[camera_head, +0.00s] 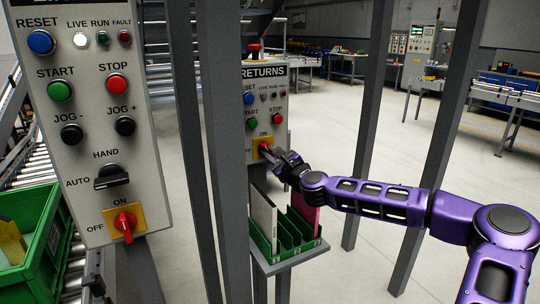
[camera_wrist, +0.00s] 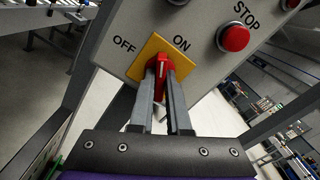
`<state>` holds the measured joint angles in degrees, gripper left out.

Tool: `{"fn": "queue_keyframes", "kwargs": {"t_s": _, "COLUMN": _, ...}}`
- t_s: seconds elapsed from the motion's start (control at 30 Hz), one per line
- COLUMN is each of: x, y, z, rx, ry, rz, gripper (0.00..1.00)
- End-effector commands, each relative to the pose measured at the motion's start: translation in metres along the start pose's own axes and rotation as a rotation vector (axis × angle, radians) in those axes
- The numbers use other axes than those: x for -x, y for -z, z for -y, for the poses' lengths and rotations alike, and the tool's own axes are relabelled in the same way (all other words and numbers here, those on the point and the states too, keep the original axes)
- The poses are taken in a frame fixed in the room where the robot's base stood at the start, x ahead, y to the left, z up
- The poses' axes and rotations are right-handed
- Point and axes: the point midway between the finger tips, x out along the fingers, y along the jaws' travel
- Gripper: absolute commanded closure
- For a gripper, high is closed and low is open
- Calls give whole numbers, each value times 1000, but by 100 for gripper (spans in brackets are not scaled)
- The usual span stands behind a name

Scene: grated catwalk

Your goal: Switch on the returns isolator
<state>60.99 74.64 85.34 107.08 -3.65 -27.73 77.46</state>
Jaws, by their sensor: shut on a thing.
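The returns isolator is a red handle (camera_wrist: 162,66) on a yellow plate (camera_wrist: 148,58), low on the grey RETURNS panel (camera_head: 264,75). ON stands above the plate and OFF at its left in panel terms; the wrist view shows the panel tilted. My gripper (camera_wrist: 165,92) is shut on the red handle, one finger on each side. The handle's white mark points between the OFF and ON labels in the wrist view. In the head view my gripper (camera_head: 270,154) reaches the yellow plate (camera_head: 265,142) from the right and partly hides the handle.
A nearer panel at left has a similar red switch (camera_head: 126,222) on a yellow plate. Grey posts (camera_head: 212,140) stand between the panels and at right (camera_head: 430,150). A green rack (camera_head: 289,235) with upright boards sits below the RETURNS panel. The red STOP button (camera_wrist: 234,38) is beside the isolator.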

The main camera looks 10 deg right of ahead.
Motion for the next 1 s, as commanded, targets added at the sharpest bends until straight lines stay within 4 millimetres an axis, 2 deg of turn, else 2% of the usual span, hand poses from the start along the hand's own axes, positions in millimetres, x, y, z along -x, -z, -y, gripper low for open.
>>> {"fn": "queue_keyframes", "kwargs": {"t_s": 0.5, "x": 0, "y": 1, "z": 0, "rx": -424, "ry": 0, "rz": 0, "gripper": 100}}
{"fn": "queue_keyframes", "kwargs": {"t_s": 1.0, "x": 0, "y": 0, "z": 0, "rx": -568, "ry": 0, "rz": 0, "gripper": 100}}
